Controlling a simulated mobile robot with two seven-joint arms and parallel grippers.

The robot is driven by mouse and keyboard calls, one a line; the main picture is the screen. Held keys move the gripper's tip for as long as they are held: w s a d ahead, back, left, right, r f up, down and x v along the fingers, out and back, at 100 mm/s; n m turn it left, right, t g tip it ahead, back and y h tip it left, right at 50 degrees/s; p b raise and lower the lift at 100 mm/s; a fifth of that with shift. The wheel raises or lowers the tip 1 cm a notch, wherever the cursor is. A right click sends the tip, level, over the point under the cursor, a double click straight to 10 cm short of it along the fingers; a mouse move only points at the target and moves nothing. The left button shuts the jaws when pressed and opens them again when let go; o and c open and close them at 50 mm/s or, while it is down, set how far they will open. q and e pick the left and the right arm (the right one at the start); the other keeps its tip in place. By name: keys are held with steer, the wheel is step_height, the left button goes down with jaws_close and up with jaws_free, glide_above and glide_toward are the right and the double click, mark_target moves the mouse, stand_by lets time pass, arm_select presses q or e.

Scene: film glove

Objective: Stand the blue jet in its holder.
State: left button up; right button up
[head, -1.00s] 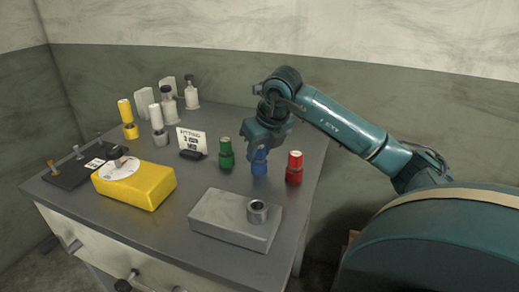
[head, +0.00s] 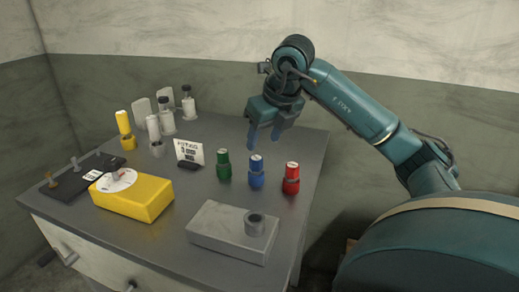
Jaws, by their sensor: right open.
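The blue jet (head: 257,172) stands upright on the table between a green one and a red one, with a pale top and a wider blue lower part. I cannot tell whether that lower part is a separate holder. My right gripper (head: 263,143) is open and empty, its blue fingers pointing down above and slightly behind the blue jet, apart from it. A grey block (head: 222,233) with a raised dark ring (head: 254,224) lies nearer the front; the ring looks empty. My left gripper is not in view.
The green jet (head: 224,167) and red jet (head: 291,178) flank the blue one closely. A small sign (head: 189,153), a yellow block (head: 135,200), a yellow cylinder (head: 124,123) and several pale bottles stand to the left. The table's right rear is clear.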

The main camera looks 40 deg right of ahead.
steer(key=shift+v, duration=1.65)
